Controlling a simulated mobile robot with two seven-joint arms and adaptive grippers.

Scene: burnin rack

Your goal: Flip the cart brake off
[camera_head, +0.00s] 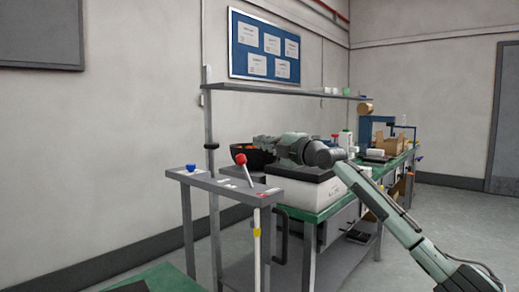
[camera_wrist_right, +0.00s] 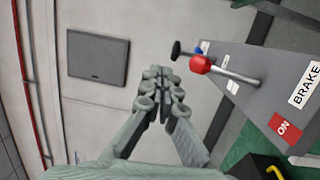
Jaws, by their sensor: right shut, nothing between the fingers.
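The brake lever is a metal rod with a red knob (camera_head: 241,159) on a grey panel (camera_head: 215,184). In the head view it leans left, away from the panel's red label. The wrist view shows the red knob (camera_wrist_right: 201,65), the rod, a red ON label (camera_wrist_right: 283,128) and a BRAKE label (camera_wrist_right: 305,85). My right gripper (camera_head: 262,146) is shut and empty, beyond and right of the knob in the head view. In the wrist view its fingertips (camera_wrist_right: 160,85) are together, left of the knob with a visible gap. My left gripper is not in view.
A green-topped workbench (camera_head: 320,212) runs behind the panel, holding a white box (camera_head: 300,193), a dark bowl and several items. A grey shelf (camera_head: 290,91) hangs above. Open floor lies at right.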

